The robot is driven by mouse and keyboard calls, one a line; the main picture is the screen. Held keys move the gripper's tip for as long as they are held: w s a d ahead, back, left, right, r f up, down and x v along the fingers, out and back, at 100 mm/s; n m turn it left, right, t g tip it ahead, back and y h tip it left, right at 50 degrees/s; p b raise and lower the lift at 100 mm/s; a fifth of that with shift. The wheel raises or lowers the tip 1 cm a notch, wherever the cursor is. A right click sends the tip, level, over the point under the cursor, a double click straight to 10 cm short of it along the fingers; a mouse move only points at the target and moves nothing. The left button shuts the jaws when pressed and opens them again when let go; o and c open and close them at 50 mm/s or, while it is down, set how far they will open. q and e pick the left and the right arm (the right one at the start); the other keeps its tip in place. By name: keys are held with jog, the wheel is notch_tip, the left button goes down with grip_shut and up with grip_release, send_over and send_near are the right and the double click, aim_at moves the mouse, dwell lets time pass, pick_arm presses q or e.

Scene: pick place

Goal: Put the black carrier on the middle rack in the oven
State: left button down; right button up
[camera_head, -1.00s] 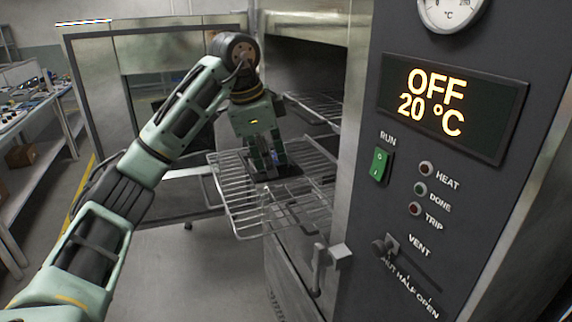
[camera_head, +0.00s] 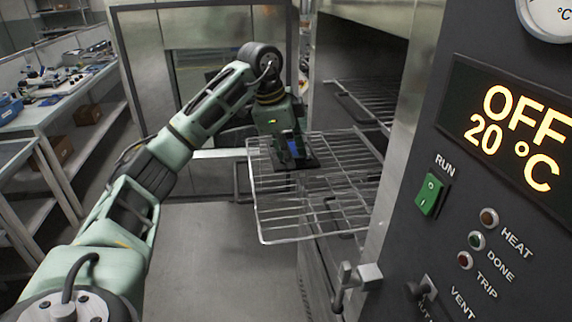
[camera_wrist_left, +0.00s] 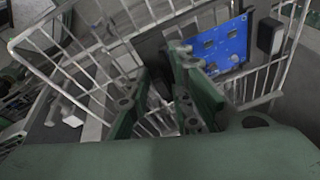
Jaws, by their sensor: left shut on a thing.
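The black carrier (camera_head: 308,163) is at the pulled-out wire rack (camera_head: 290,240), over its far part. It bears a blue circuit board, which shows best in the wrist view (camera_wrist_left: 225,46); the dark plate of the carrier (camera_wrist_left: 151,48) shows there beside it. My left gripper (camera_head: 292,157) points down from above and is shut on the carrier; its fingers also show in the wrist view (camera_wrist_left: 185,72). The fingers hide part of the carrier. I cannot tell whether the carrier fully rests on the wires. My right gripper is out of view.
The oven is open, with another rack (camera_head: 362,100) higher inside. Its control panel (camera_head: 480,190) reads OFF, 20 °C, at the right. A latch handle (camera_head: 350,282) sticks out below the rack. A cluttered workbench (camera_head: 55,105) stands at the left. The floor between is clear.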

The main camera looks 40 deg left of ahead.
aim_at(284, 165)
pick_arm(q)
jog(key=shift+s+a+f, duration=0.15)
jog(key=shift+a+f, duration=0.25)
jog(key=shift+a, duration=0.2)
notch_tip(284, 165, down, 3)
jog(key=shift+f+p, duration=0.1)
jog(key=shift+p, duration=0.45)
jog(key=shift+f, duration=0.45)
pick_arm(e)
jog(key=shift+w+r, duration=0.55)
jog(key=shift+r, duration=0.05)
pick_arm(q)
jog(key=c, duration=1.6)
grip_release()
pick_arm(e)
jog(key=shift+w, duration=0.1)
pick_arm(q)
jog(key=shift+o, duration=0.2)
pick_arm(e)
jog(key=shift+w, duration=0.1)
pick_arm(q)
jog(key=shift+r, duration=0.2)
jog(key=b+v, duration=0.1)
jog(key=v, duration=1)
jog(key=shift+r, duration=0.4)
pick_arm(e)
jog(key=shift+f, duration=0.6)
